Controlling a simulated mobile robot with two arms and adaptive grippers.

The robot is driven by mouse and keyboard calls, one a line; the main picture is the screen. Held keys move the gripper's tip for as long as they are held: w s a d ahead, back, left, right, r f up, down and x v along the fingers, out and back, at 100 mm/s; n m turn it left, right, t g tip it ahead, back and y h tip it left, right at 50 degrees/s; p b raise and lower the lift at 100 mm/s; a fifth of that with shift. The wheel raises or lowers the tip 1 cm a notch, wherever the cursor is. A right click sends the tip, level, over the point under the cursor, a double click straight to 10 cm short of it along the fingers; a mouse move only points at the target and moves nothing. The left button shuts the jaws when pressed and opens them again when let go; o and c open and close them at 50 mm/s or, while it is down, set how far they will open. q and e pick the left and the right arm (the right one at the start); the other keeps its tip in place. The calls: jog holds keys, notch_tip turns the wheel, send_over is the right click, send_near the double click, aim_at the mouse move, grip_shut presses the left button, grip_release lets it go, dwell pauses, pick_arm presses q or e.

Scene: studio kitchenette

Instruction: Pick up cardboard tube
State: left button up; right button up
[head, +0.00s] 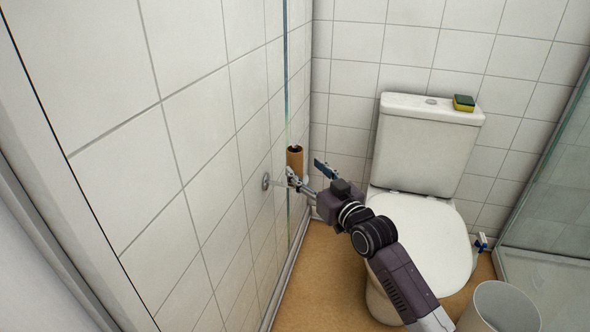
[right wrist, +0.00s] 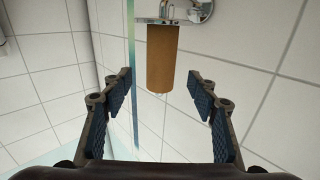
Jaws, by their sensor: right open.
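The brown cardboard tube (head: 295,158) is upright at the tiled wall left of the toilet, with its dark open end up. In the right wrist view the tube (right wrist: 162,62) is ahead of my fingers, in line with the gap between them, by a metal wall holder (right wrist: 172,20). My right gripper (head: 309,174) is open and close to the tube, partly overlapping its lower part in the head view. In the wrist view its fingers (right wrist: 160,86) stand apart with nothing gripped between them. My left gripper is not in view.
The holder's round wall mount (head: 266,181) sits on the left wall. A white toilet (head: 428,240) stands right of my arm, with a green and yellow sponge (head: 464,103) on its tank. A bin (head: 500,308) and glass shower panel (head: 550,185) are at the right.

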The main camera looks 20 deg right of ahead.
aim_at(299, 165)
jog(key=w, duration=0.2)
jog(key=w+a+b, duration=0.1)
jog(key=w, duration=0.3)
jog(key=shift+w+a+f+b, duration=0.1)
jog(key=shift+a+f+b, duration=0.05)
jog(key=shift+f+b, duration=0.15)
jog(key=c, duration=0.8)
